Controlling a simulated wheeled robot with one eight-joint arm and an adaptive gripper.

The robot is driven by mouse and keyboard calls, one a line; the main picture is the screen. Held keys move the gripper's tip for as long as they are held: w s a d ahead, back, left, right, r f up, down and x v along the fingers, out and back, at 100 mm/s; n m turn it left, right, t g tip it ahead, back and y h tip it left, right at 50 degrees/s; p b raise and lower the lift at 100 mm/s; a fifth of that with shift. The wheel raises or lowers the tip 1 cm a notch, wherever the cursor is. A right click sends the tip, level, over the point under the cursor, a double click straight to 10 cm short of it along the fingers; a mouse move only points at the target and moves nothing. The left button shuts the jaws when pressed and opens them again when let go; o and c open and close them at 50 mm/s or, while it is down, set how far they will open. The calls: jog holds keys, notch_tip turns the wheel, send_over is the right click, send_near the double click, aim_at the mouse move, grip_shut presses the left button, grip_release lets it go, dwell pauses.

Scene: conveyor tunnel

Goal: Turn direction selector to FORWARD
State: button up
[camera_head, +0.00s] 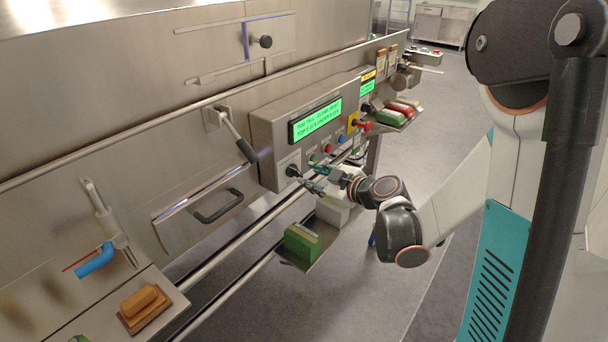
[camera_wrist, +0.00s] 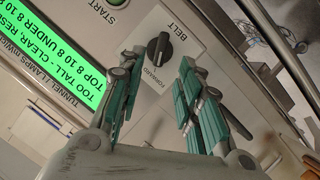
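The direction selector is a black rotary knob (camera_wrist: 158,48) on a pale plate marked BELT, with a label that seems to read FORWARD beside it. In the head view the knob (camera_head: 293,171) sits at the lower left of the grey control box (camera_head: 262,140). My gripper (camera_wrist: 157,72) is open, with its green-padded fingers apart on either side of the label, pointing towards the knob. No touch on the knob shows. In the head view my gripper (camera_head: 312,178) is just right of the knob. The knob's exact setting is hard to read.
A lit green display (camera_head: 317,120) is above the knob, with a TOO TALL message. Coloured buttons (camera_head: 328,148) and a red knob on yellow (camera_head: 360,124) lie to the right. A lever (camera_head: 238,137) is close on the left. A green block (camera_head: 302,241) sits below.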

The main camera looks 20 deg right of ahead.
jog(key=v, duration=0.5)
jog(key=shift+s+d+r, duration=0.15)
jog(key=shift+s, duration=0.15)
